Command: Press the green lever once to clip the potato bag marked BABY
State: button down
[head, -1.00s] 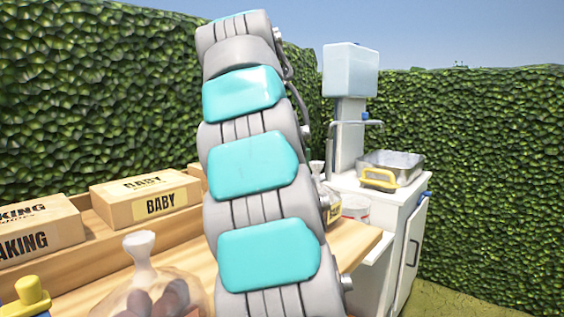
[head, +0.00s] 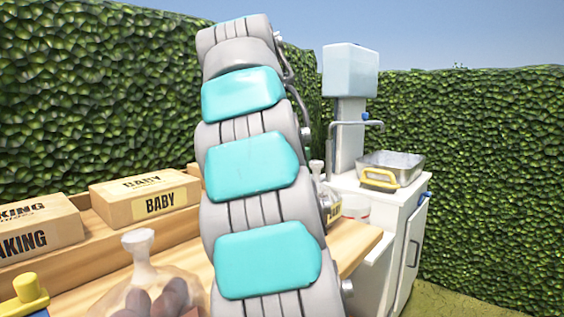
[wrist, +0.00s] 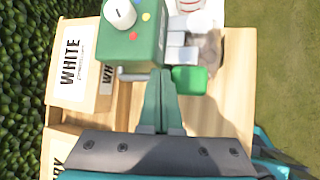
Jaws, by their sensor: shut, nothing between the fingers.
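In the wrist view my gripper (wrist: 162,80) is shut and empty, its two green fingers together just in front of a green machine (wrist: 140,40) with a white knob and coloured dots. A bright green block (wrist: 189,81), which looks like the lever, sits just right of my fingertips; I cannot tell whether they touch. A greyish bag (wrist: 209,52) stands beyond it, its label unreadable. My gripper is not visible there.
A bag of potatoes (head: 155,290) with a twisted neck stands at the front left, no tag visible. A BABY box (head: 160,203) and a BAKING box (head: 35,240) stand behind it. A white cabinet with a metal basin (head: 398,164) is at the right. Hedges enclose the place.

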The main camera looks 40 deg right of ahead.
jog(key=shift+s+f+b, duration=0.25)
jog(key=shift+f+b, duration=0.3)
jog(key=shift+f, duration=0.35)
dwell(0.8)
jog(key=shift+r, duration=0.15)
dwell(0.4)
jog(key=shift+w+r+p, duration=0.2)
jog(key=shift+r+p, duration=0.5)
jog(key=shift+p, duration=0.05)
jog(key=shift+w+r+p, duration=0.15)
jog(key=shift+r+p, duration=0.5)
jog(key=shift+p, duration=0.05)
jog(key=shift+w+r+p, duration=0.2)
jog(key=shift+r+p, duration=0.2)
jog(key=shift+r, duration=0.4)
jog(key=shift+w+r+p, duration=0.25)
jog(key=shift+r+p, duration=0.2)
jog(key=shift+r, duration=0.3)
jog(key=shift+w+r+p, duration=0.2)
jog(key=shift+r+p, duration=0.2)
jog(key=shift+r, duration=0.4)
